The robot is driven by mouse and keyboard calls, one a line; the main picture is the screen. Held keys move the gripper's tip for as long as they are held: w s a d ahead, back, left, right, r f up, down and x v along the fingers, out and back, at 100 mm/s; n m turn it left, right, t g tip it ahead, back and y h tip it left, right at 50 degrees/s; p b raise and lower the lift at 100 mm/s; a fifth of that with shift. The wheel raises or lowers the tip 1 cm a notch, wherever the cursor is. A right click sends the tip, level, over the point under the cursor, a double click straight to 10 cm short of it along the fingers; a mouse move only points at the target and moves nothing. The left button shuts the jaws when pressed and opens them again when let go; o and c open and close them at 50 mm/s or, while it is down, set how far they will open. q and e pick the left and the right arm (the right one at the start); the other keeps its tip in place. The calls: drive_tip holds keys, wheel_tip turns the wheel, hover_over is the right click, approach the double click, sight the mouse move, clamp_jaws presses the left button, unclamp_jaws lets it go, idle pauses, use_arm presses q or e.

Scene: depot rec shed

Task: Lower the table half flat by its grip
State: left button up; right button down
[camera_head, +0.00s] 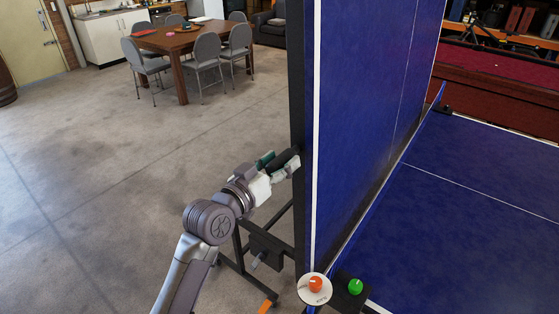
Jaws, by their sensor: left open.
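The blue table half (362,110) stands upright, with a white edge line and a dark frame edge facing me. My left gripper (279,162) is open at the left side of that frame edge. A dark, rounded piece, which may be the grip (281,158), shows between its fingers; I cannot tell whether they touch it. The other blue table half (476,220) lies flat on the right. My right gripper is not in view.
Dark undercarriage legs (238,247) stand below my arm. A wooden table (178,41) with grey chairs is far back. The floor at left is clear.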

use_arm(q)
clamp_jaws()
